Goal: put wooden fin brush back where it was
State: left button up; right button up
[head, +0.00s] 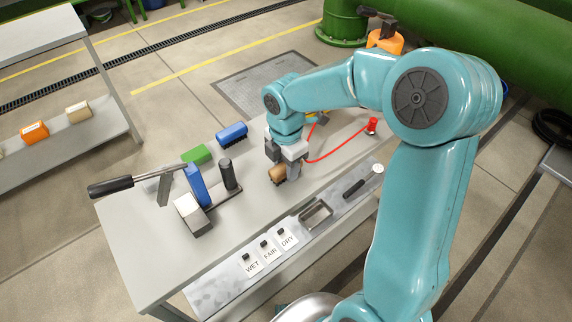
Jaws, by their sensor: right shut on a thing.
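The wooden fin brush (278,174) is tan with dark bristles underneath. It is at my right gripper (286,171), low over the right part of the grey workbench (150,235). My right gripper points down and is shut on the brush, hiding part of it. I cannot tell whether the bristles touch the bench top. My left gripper is not in view.
A long-handled lever device (195,190) stands left. A red cord (340,147) lies right. A shelf (58,142) at far left holds an orange brush (35,132) and a tan one (77,112).

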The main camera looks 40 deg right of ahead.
jog(key=shift+f, duration=0.15)
jog(key=o, duration=1)
jog(key=shift+r, duration=0.3)
notch_tip(320, 180, up, 12)
jog(key=shift+f+p, duration=0.1)
jog(key=shift+p, duration=0.9)
